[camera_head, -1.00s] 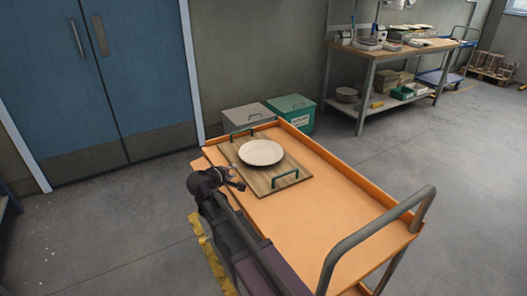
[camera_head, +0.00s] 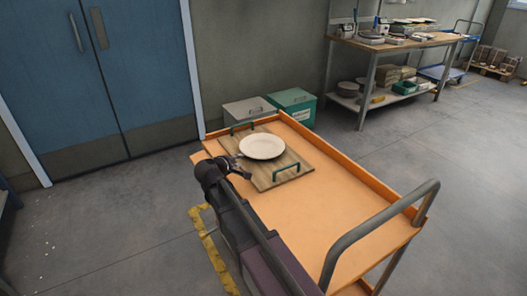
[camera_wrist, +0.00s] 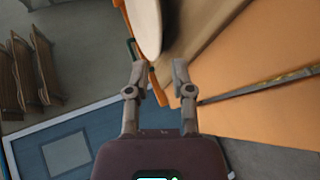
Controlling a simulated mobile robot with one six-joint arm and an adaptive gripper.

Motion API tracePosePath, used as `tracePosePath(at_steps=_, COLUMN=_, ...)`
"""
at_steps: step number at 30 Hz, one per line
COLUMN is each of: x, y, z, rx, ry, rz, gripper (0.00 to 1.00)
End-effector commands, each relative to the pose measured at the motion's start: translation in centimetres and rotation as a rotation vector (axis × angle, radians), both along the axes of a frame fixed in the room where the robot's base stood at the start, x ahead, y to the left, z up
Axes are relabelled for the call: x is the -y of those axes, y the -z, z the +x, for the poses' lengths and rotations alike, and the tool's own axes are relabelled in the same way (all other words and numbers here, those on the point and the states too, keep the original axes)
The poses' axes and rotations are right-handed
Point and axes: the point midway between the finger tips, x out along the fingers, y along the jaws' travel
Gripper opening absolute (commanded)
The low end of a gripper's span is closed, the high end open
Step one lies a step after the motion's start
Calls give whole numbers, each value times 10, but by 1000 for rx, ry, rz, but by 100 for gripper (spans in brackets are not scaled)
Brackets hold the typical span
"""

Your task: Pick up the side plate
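The side plate (camera_head: 262,146), round and cream-white, lies on a wooden tray (camera_head: 288,180) with green handles, on an orange cart. My gripper (camera_head: 243,164) is at the plate's near left side in the head view, low over the tray's edge. In the wrist view the plate (camera_wrist: 146,22) shows nearly edge-on at the top, its rim close to the fingertips. My gripper (camera_wrist: 158,68) is open there, with a clear gap between its fingers. I cannot tell whether a finger touches the rim.
The orange cart top (camera_head: 320,200) is clear right of the tray, with a raised rim and a grey push handle (camera_head: 375,230). Grey (camera_head: 247,111) and green (camera_head: 293,103) bins stand behind it. A loaded workbench (camera_head: 395,42) is at the back right.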

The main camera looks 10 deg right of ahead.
Motion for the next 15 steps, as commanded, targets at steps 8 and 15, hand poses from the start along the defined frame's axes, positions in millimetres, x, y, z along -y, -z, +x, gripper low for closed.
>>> tracePosePath(at_steps=8, x=22, y=20, z=32, rx=0, ry=2, rz=2, gripper=30)
tracePosePath(at_steps=15, x=30, y=24, z=42, rx=-1, ry=1, rz=1, gripper=30)
